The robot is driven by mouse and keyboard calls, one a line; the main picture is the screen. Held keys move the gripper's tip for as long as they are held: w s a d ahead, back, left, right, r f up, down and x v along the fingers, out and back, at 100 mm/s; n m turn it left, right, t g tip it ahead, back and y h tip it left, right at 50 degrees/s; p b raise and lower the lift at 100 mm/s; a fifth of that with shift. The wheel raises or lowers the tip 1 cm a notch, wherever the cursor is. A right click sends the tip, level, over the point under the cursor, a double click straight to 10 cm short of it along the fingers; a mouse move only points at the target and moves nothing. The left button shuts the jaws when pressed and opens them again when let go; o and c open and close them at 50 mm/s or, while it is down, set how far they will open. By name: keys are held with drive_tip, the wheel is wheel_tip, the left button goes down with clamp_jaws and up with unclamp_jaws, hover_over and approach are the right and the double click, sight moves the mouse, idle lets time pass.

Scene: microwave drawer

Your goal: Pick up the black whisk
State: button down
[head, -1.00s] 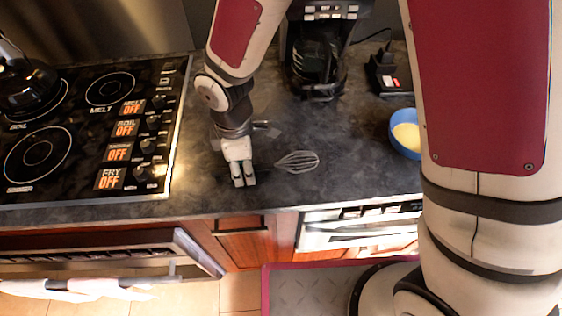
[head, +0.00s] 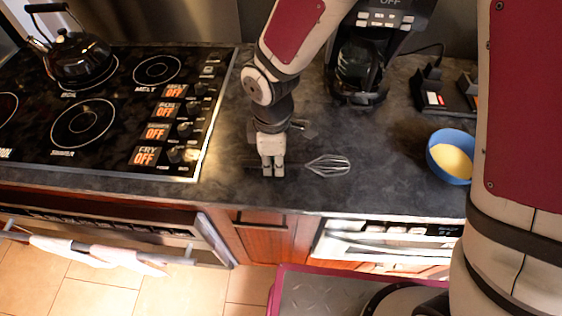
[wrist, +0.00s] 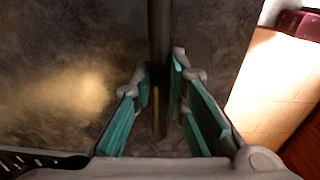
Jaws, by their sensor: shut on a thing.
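The whisk shows a wire head (head: 328,166) on the dark countertop, to the right of my gripper in the head view. Its dark handle runs left between my fingers and is hard to see against the counter. In the wrist view the black handle (wrist: 160,60) runs down from the top edge and ends between the green finger pads. My gripper (head: 273,170) points down at the counter and is shut on the handle; the fingers also show in the wrist view (wrist: 161,90). The whisk looks level and at or very near the counter surface; I cannot tell if it touches.
A stove (head: 110,110) with a black kettle (head: 78,57) is at left. A coffee maker (head: 360,65) stands behind my gripper. A blue bowl (head: 436,160) with yellow contents is at right. The counter's front edge is close below the gripper. Bare counter lies around the whisk.

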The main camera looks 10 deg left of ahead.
drive_tip(key=shift+w+r, duration=0.1)
drive_tip(key=shift+r, duration=0.35)
wheel_tip(320, 180, up, 2)
drive_tip(key=shift+d+r, duration=0.15)
drive_tip(key=s+d+r+p, duration=0.1)
drive_tip(key=s+d+p, duration=0.5)
drive_tip(key=s+d, duration=0.4)
drive_tip(key=shift+s+d+r, duration=0.15)
drive_tip(key=shift+s+d, duration=0.25)
drive_tip(key=shift+s, duration=0.5)
drive_tip(key=shift+w, duration=0.15)
